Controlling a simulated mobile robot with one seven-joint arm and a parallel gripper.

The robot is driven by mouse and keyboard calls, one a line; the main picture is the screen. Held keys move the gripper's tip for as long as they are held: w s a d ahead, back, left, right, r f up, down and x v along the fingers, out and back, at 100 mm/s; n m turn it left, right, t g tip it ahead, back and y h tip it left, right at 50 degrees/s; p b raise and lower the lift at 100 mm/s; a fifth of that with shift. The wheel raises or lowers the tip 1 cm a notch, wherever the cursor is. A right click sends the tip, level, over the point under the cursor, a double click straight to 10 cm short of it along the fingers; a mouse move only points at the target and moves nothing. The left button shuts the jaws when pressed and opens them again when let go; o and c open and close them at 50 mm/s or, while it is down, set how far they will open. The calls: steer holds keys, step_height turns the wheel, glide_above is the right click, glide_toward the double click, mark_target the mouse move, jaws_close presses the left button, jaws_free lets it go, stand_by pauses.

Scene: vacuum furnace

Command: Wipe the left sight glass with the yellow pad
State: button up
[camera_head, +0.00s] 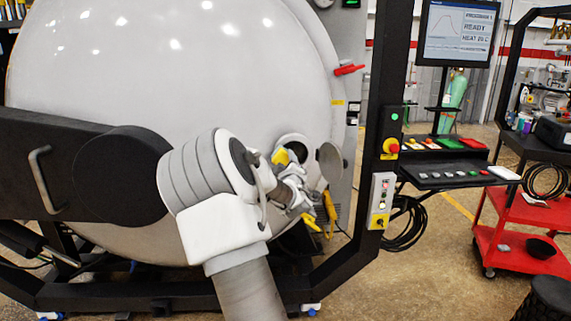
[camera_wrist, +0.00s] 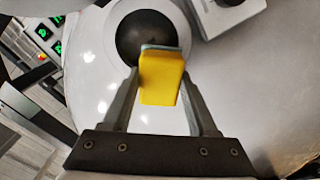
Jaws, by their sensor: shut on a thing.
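The yellow pad (camera_wrist: 160,78) is held between the fingers of my gripper (camera_wrist: 161,88), with its grey upper edge pointing at a dark round sight glass (camera_wrist: 145,36). The glass has a pale ring around it, and the pad hides its lower part. I cannot tell whether the pad touches the glass. In the head view my gripper (camera_head: 285,172) is at the furnace door, and the pad (camera_head: 281,156) shows just left of the sight glass (camera_head: 293,147). A grey round disc (camera_head: 330,162) stands just right of it.
The large white furnace door (camera_head: 150,60) fills the left. A red handle (camera_head: 348,70) sticks out at its right edge. A dark post with a button box (camera_head: 381,200) stands to the right, with a control shelf (camera_head: 445,172) and a red cart (camera_head: 520,245) beyond.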

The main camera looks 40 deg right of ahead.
steer(key=shift+b+x, duration=0.3)
steer(key=shift+x, duration=0.7)
stand_by(0.5)
steer(key=shift+s+d, duration=0.1)
steer(key=shift+s+d+b, duration=0.3)
steer(key=shift+s+d, duration=0.1)
steer(key=shift+d, duration=0.15)
steer(key=shift+s+d+b, duration=0.3)
steer(key=shift+s+d, duration=0.05)
steer(key=shift+d, duration=0.25)
steer(key=shift+s+d+b, duration=0.3)
steer(key=shift+s+d, duration=0.2)
steer(key=shift+d, duration=0.35)
steer(key=shift+s+d+b, duration=0.25)
steer(key=shift+s+d, duration=0.2)
steer(key=shift+d, duration=0.4)
steer(key=shift+s+b, duration=0.1)
steer(key=shift+b, duration=0.35)
